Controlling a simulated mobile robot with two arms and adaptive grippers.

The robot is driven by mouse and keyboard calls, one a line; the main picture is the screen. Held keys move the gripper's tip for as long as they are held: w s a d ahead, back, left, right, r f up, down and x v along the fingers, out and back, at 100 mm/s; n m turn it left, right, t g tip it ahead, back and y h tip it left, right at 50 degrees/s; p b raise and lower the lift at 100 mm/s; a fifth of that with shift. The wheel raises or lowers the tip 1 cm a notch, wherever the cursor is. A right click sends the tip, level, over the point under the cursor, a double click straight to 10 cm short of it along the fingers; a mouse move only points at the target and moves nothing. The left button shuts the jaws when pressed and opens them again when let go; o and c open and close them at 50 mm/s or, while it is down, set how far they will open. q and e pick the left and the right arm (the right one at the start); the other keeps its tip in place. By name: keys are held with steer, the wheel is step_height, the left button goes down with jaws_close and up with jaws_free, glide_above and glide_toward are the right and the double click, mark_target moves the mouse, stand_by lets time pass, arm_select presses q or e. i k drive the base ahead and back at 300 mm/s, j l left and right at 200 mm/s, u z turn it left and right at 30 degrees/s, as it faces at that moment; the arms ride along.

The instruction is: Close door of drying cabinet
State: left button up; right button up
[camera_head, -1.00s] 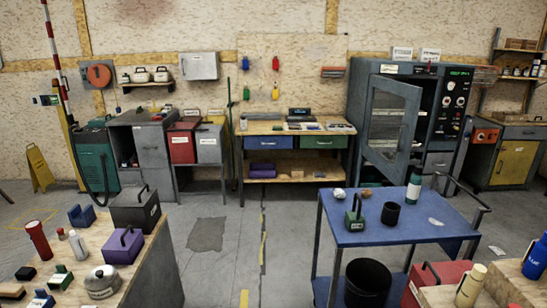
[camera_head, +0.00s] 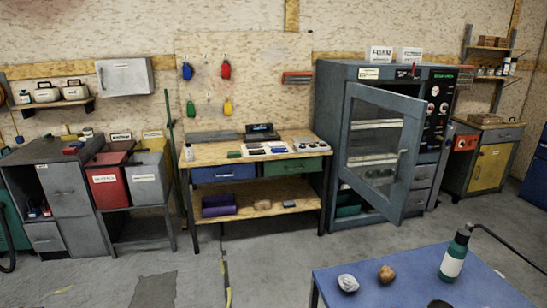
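The drying cabinet (camera_head: 335,90) is a tall grey-blue cabinet against the back wall, right of the middle. Its windowed door (camera_head: 378,150) stands open, swung out toward me, with a small handle near its right edge. Shelves show through the glass, and a green item lies low inside the opening. A panel of dials and lit text fills the cabinet's right side. Neither of my grippers is in view.
A blue-topped cart (camera_head: 420,285) stands in front of the cabinet, bearing a green bottle (camera_head: 455,255) and two stones. A wooden workbench (camera_head: 215,155) is left of the cabinet.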

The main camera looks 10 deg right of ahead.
mark_target(415, 111)
steer(key=i+j+z, duration=0.2)
steer(key=i+z, duration=0.2)
steer(key=i+j+z, duration=0.35)
steer(key=i, duration=0.15)
steer(key=i+j+z, duration=0.75)
steer(key=j, duration=0.25)
steer(key=k, duration=0.1)
